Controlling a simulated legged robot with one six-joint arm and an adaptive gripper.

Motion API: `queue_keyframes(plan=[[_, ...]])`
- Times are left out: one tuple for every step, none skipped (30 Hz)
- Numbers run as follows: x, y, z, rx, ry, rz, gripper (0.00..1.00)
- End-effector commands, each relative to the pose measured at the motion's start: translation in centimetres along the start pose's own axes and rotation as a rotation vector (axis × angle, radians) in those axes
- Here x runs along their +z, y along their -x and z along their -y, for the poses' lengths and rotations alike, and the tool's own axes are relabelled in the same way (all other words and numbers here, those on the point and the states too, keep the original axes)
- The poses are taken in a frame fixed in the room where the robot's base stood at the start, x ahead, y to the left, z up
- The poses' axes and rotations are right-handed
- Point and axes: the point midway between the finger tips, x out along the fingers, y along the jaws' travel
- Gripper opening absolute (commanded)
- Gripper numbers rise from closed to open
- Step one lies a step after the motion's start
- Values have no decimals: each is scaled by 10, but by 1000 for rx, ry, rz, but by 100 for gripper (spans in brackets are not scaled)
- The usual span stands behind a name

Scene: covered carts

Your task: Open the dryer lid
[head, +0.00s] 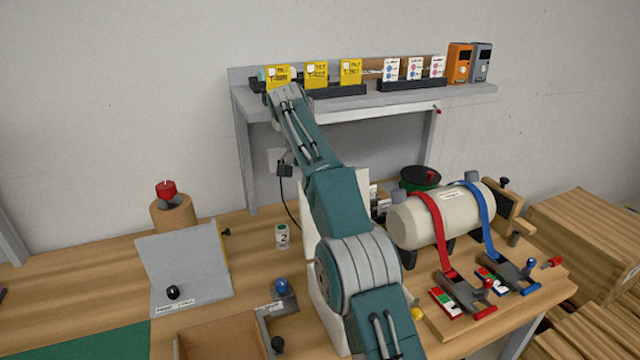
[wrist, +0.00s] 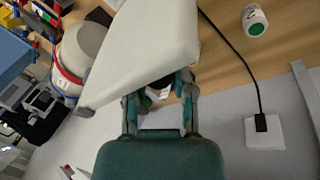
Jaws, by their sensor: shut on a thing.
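A white slab, apparently the dryer lid (wrist: 150,40), fills the upper middle of the wrist view. In the head view, white panel parts (head: 318,285) show on both sides of my arm, which hides most of them. I cannot tell how far the lid stands open. My gripper (wrist: 158,95) is at the slab's near edge in the wrist view, its two fingers shut on a small part there, apparently the lid's handle; the slab covers much of the grip. My gripper is hidden in the head view.
A white canister (head: 282,236) stands left of the panel. A cable runs to a wall outlet (wrist: 264,132). A cream tank (head: 415,220) with red and blue straps stands right of my arm. A shelf (head: 415,97) overhangs behind. A grey angled stand (head: 185,265) is at left.

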Motion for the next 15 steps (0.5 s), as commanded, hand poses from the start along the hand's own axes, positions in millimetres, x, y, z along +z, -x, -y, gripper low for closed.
queue_keyframes(plan=[[2, -3, 8, -6, 12, 4, 0], [2, -3, 8, -6, 13, 3, 0], [2, -3, 9, -7, 13, 3, 0], [2, -3, 9, -7, 13, 3, 0], [2, -3, 9, -7, 13, 2, 0], [2, -3, 9, -7, 13, 2, 0], [2, -4, 9, -7, 13, 2, 0], [2, -4, 10, -7, 13, 2, 0], [2, -4, 10, -7, 13, 2, 0], [2, -4, 10, -7, 13, 2, 0], [2, -4, 10, -7, 13, 2, 0], [2, -4, 10, -6, 13, 2, 0], [2, -4, 10, -6, 13, 1, 0], [2, -4, 10, -6, 13, 1, 0], [2, -4, 10, -6, 13, 1, 42]])
